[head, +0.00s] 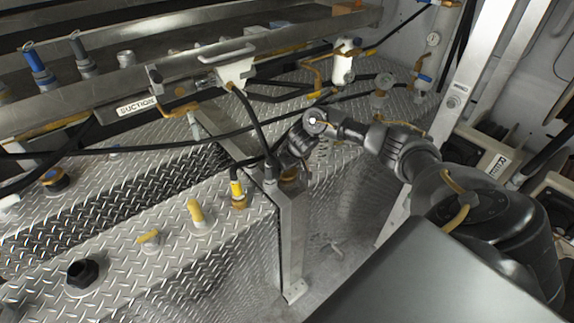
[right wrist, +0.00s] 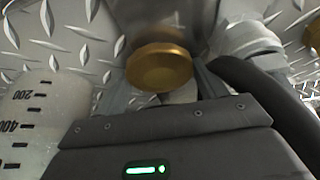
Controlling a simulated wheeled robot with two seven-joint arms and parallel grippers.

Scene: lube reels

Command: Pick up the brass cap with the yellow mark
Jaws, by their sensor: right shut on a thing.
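A brass cap (right wrist: 160,68) shows round and gold in the middle of the right wrist view, at the end of my right gripper (right wrist: 170,88). In the head view my right gripper (head: 289,167) reaches down from the right beside a metal post, shut on this brass cap (head: 290,180). The gripper hides part of the cap. I see no yellow mark on its visible face. Another brass fitting (head: 239,202) with a yellow band above it stands to the left on the diamond plate. My left gripper is not in view.
The metal post (head: 293,240) stands close to my right gripper. Black hoses (head: 250,120) cross above the diamond plate (head: 140,190). Yellow-handled fittings (head: 197,214) and a black cap (head: 82,273) stand to the left. A clear graduated container (right wrist: 30,115) is close in the right wrist view.

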